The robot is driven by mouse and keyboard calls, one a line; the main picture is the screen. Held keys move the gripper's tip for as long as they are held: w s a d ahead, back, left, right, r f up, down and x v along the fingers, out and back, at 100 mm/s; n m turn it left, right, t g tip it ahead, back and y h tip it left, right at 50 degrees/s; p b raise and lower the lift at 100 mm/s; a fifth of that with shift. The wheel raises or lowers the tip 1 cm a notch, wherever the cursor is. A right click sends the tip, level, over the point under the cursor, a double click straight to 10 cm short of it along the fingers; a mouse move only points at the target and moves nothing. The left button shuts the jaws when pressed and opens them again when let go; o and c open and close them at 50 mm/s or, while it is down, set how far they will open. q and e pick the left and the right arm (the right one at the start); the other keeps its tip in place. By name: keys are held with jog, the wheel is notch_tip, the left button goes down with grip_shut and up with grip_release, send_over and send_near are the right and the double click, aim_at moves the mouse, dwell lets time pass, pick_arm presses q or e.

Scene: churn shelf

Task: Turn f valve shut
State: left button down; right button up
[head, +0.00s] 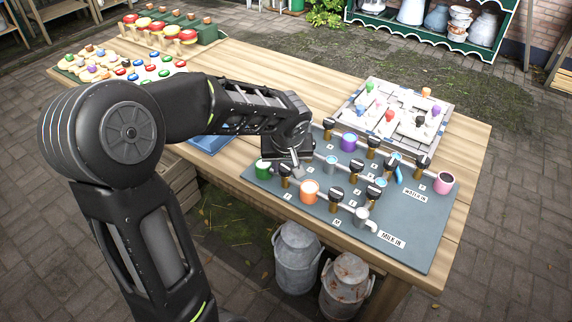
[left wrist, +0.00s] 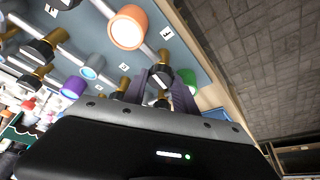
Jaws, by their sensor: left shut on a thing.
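The grey-blue valve board (head: 262,181) lies on the wooden table. It carries several black-handled valves on brass stems, pipes and coloured cups. My left gripper (head: 295,164) points down at the near left of the board, shut on a black valve handle (head: 285,169) between the green cup (head: 263,169) and the orange cup (head: 309,191). In the left wrist view the fingers straddle this handle (left wrist: 161,71), with the green cup (left wrist: 188,79) just right. A small letter label (left wrist: 166,33) lies near it, but I cannot read it surely. My right gripper is not in view.
Other valves stand close by, including one (head: 336,194) right of the orange cup. A grey tray (head: 349,120) with coloured knobs lies behind the board. Mushroom-like pieces (head: 159,31) stand far left. Milk cans (head: 297,255) stand below the table's near edge.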

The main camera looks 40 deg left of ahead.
pick_arm(q)
jog(key=shift+r+m+t+h, duration=0.1)
jog(key=shift+m+t+h, duration=0.25)
jog(key=shift+m, duration=0.85)
jog(key=m+p, duration=0.1)
jog(key=m+h+p, duration=0.1)
jog(key=m, duration=0.1)
jog(key=shift+a+r+t, duration=0.1)
jog(key=shift+a+t, duration=0.1)
jog(key=shift+t, duration=0.05)
jog(key=shift+m+h, duration=0.55)
jog(key=shift+m, duration=0.65)
jog(key=shift+a+f+m+h+b, duration=0.1)
jog(key=shift+f+m+h+b, duration=0.25)
jog(key=shift+m, duration=0.45)
jog(key=m+h+b, duration=0.1)
jog(key=m+b, duration=0.1)
jog(key=shift+m, duration=0.4)
jog(key=m+h+b, duration=0.1)
jog(key=m+b, duration=0.1)
jog(key=shift+a+g+b, duration=0.1)
jog(key=shift+g+b, duration=0.2)
jog(key=shift+g, duration=0.1)
jog(key=shift+r+m+h+b, duration=0.2)
jog(key=shift+m+b, duration=0.4)
jog(key=shift+m, duration=0.5)
jog(key=shift+g, duration=0.3)
